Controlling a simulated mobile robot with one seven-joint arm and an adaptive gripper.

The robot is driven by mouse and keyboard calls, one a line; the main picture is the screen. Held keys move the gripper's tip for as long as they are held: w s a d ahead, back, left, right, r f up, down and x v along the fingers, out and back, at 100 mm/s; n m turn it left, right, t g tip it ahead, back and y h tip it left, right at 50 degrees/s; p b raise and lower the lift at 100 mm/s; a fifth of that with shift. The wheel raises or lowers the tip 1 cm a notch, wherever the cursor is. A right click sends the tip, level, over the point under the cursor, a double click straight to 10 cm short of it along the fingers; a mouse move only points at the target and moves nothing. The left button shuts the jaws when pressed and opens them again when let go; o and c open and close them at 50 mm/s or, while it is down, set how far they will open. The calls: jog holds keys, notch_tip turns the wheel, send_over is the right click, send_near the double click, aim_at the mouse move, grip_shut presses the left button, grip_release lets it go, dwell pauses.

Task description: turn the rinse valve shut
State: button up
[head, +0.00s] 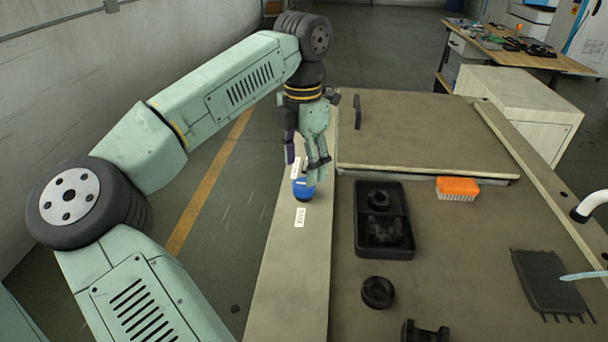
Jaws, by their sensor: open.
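The rinse valve looks to be the blue knob (303,190) on the left ledge of the bench, with small white labels on the ledge in front of and behind it. My gripper (305,168) points down just above the knob, its fingers apart. The fingers partly hide the knob's top. I cannot tell from this view whether they touch it. The knob's turn position and the label text are too small to read.
A black tray (384,240) with dark parts, a black ring (377,292) and an orange brush (457,188) lie on the bench. A raised panel (430,140) with a dark handle (357,112) is behind. A white curved pipe (590,206) stands at right.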

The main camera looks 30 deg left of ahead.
aim_at(303, 184)
jog(key=shift+f+p, duration=0.35)
jog(key=shift+f, duration=1.85)
jog(key=shift+c, duration=0.2)
jog(key=c, duration=1.1)
